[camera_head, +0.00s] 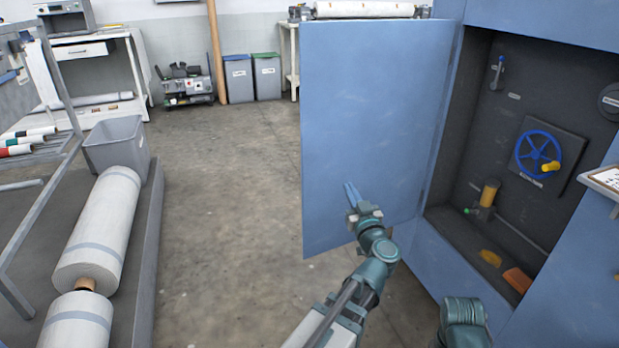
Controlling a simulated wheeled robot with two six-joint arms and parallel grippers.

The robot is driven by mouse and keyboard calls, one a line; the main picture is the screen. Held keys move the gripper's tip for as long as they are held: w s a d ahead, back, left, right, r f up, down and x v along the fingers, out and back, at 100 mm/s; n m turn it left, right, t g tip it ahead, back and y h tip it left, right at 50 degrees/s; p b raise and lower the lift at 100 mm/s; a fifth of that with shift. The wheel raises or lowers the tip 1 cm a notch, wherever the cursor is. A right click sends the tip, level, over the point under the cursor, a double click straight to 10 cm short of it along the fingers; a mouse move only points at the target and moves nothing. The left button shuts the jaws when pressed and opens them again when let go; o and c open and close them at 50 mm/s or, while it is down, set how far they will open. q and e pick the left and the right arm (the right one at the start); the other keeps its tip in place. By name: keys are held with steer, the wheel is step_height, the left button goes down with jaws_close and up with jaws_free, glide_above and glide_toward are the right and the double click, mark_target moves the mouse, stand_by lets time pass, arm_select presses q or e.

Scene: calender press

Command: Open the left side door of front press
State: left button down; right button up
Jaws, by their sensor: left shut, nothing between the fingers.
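The blue side door (375,105) of the press stands wide open, swung out to the left of its opening. Its flat face is toward me, and its right edge meets the blue press body (545,22). My left gripper (350,190) is in front of the lower part of the door face. Its blue fingers are shut with nothing between them. I cannot tell whether they touch the door. A joint of my right arm shows at the bottom right, but its gripper is out of view.
The open recess holds a blue handwheel (538,152) with a yellow knob, a small lever (497,72) and a yellow-handled valve (489,194). The concrete floor (225,200) left of the door is clear.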

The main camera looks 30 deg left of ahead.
mark_target(305, 172)
arm_select(q)
steer(key=s+a+f+n+g+y, duration=0.2)
steer(key=s+a+g, duration=0.1)
steer(key=s+g, duration=0.1)
steer(key=x, duration=1.4)
steer(key=shift+w+a+f, duration=0.1)
steer(key=shift+a+f, duration=0.05)
steer(key=shift+f, duration=0.05)
steer(key=shift+a, duration=0.1)
